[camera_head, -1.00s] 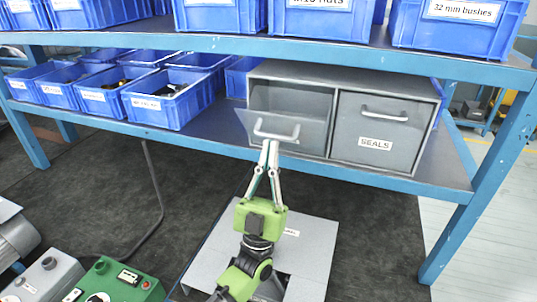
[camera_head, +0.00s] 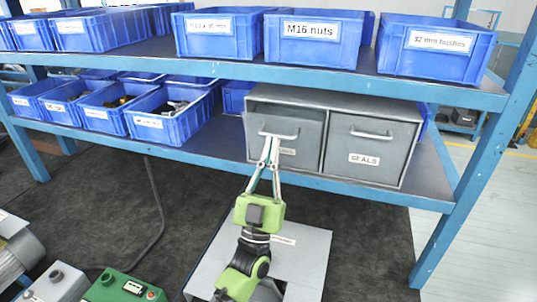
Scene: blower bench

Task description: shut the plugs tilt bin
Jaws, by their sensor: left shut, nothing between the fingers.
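The grey two-bin cabinet (camera_head: 350,101) stands on the lower shelf. Its left tilt bin (camera_head: 302,143) has a handle (camera_head: 279,134) and a label below it, partly hidden and too small to read. Its front is almost upright, with a narrow dark gap along the top, so it looks slightly tilted out. The right bin, marked SEALS (camera_head: 363,159), is shut. My left gripper (camera_head: 268,143) is shut and empty, its fingertips at the left bin's front just below the handle; I cannot tell if they touch. My right gripper is not in view.
Blue boxes stand left of the cabinet (camera_head: 168,126) and on the upper shelf above it (camera_head: 312,55). A blue post (camera_head: 468,195) rises at the right. A grey panel (camera_head: 310,262) lies below my left arm, and a green box (camera_head: 118,287) sits at lower left.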

